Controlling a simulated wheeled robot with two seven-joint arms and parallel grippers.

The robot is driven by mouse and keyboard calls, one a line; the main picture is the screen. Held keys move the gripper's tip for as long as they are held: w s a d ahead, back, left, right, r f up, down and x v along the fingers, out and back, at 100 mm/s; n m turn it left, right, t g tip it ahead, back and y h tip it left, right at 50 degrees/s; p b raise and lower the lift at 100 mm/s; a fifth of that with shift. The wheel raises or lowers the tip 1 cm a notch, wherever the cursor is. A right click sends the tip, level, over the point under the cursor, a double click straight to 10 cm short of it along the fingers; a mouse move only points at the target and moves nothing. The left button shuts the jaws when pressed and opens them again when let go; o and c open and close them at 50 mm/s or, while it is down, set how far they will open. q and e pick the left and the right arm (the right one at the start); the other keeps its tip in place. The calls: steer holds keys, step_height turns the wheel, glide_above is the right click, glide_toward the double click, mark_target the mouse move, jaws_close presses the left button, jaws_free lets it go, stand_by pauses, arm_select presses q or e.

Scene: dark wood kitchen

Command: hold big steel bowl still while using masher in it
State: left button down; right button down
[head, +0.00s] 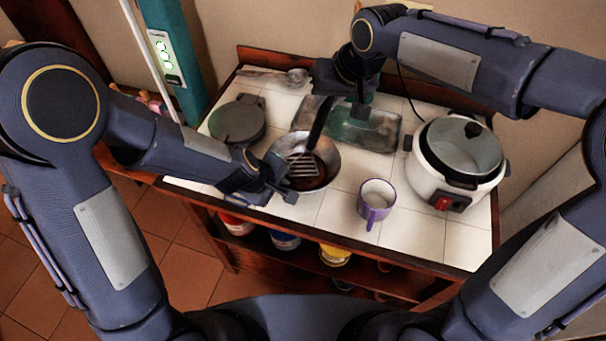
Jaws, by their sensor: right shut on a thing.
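The big steel bowl (328,151) stands upright on the tiled top, with something dark red inside. The masher, with a black handle (319,124) and a slotted metal head (304,166), leans into the bowl with its head low in it. My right gripper (341,101) is above and behind the bowl, shut on the upper end of the masher's handle. My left gripper (277,188) is at the bowl's left rim and hides part of it. I cannot tell whether its fingers are closed on the rim.
A purple mug (374,205) stands right of the bowl, and a white cooker (438,179) at the far right. A dark griddle-like appliance (238,122) is on the left. A metal tray (375,134) lies behind the bowl. Clear tiles lie near the front right edge.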

steer(key=shift+f, duration=1.05)
steer(key=shift+r, duration=1.65)
steer(key=shift+f, duration=0.2)
steer(key=shift+f, duration=1.45)
